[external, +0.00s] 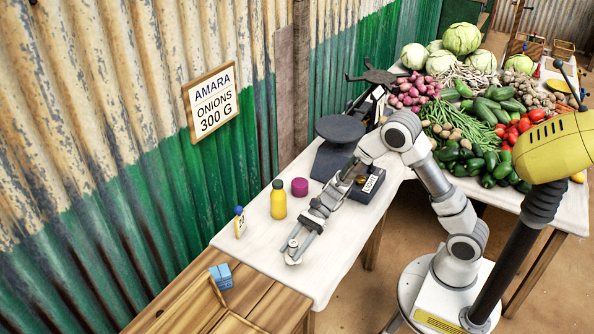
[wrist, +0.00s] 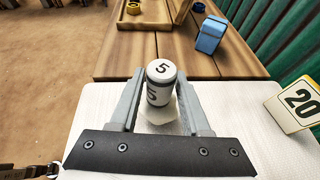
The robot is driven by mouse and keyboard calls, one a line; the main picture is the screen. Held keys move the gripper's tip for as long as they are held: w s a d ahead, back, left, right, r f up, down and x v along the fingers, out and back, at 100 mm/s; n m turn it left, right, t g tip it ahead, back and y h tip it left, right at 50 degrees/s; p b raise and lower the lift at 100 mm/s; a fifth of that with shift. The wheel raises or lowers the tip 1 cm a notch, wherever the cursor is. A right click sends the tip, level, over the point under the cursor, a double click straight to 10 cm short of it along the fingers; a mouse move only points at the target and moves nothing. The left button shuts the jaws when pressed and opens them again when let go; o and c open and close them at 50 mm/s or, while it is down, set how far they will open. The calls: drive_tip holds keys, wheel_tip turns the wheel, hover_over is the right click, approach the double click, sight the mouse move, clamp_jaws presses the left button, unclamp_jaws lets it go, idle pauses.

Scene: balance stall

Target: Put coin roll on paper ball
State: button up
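In the external view my gripper (external: 293,251) is low at the near end of the white-covered table, and the roll is small there. A pale crumpled lump, seemingly the paper ball (wrist: 163,113), shows between the fingers just below the roll in the wrist view. Whether the roll touches it is hard to tell.
A card marked 20 (wrist: 299,104) stands right of my gripper in the wrist view. A blue item (external: 221,276) is on the wooden bench (external: 262,297).

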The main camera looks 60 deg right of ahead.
drive_tip(key=shift+o, duration=1.1)
drive_tip(key=shift+r, duration=0.2)
